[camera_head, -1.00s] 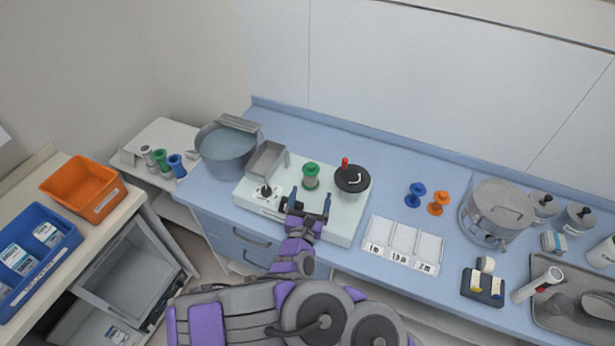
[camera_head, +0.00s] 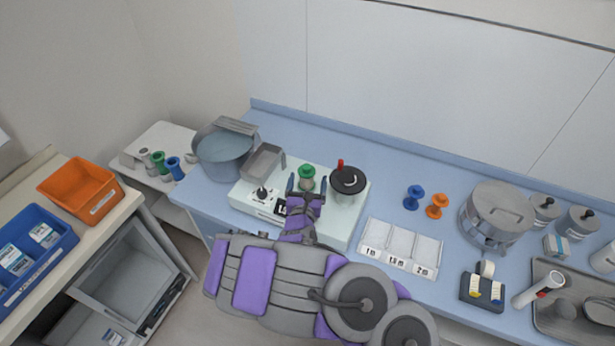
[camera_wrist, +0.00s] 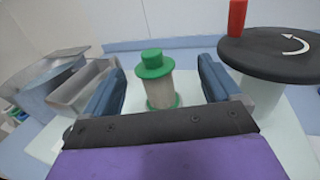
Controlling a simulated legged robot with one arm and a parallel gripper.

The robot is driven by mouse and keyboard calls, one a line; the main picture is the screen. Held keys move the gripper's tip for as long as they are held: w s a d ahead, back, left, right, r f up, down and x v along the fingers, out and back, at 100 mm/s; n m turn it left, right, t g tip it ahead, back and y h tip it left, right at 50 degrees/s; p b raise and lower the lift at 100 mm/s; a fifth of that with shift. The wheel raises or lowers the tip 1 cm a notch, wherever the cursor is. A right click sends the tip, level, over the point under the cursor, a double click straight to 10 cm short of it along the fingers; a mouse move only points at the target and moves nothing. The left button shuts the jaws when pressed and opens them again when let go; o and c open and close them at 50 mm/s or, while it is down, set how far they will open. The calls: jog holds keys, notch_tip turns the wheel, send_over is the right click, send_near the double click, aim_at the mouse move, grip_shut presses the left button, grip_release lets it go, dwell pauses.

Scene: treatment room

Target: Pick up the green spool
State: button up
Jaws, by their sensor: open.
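The green spool (camera_head: 307,172) stands upright on the pale top of the machine on the blue counter. In the wrist view the green spool (camera_wrist: 156,80) has a green cap, a pale grey body and a green base. My gripper (camera_head: 306,184) is open, just in front of the spool. In the wrist view the two blue fingers of my gripper (camera_wrist: 160,85) stand apart on either side of the spool, with gaps between. The spool's lower edge is partly hidden by my gripper's body.
A black round disc with a red knob (camera_head: 348,181) is right of the spool. A metal tray (camera_head: 263,161) and a grey basin (camera_head: 224,150) are on the left. Blue (camera_head: 413,197) and orange (camera_head: 437,206) spools stand farther right, behind a white sectioned tray (camera_head: 400,247).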

aim_at(307, 165)
jog(key=shift+w, duration=0.95)
jog(key=shift+w+a, duration=0.4)
jog(key=shift+a, duration=0.1)
jog(key=w, duration=0.1)
jog(key=w+b, duration=0.1)
jog(key=w, duration=0.2)
jog(key=shift+w+d+f, duration=0.1)
jog(key=shift+w+d, duration=0.4)
jog(key=shift+a, duration=0.65)
jog(key=c, duration=0.4)
jog(key=shift+d, duration=0.45)
jog(key=c, duration=0.6)
jog(key=shift+c, duration=0.7)
jog(key=shift+a, duration=0.15)
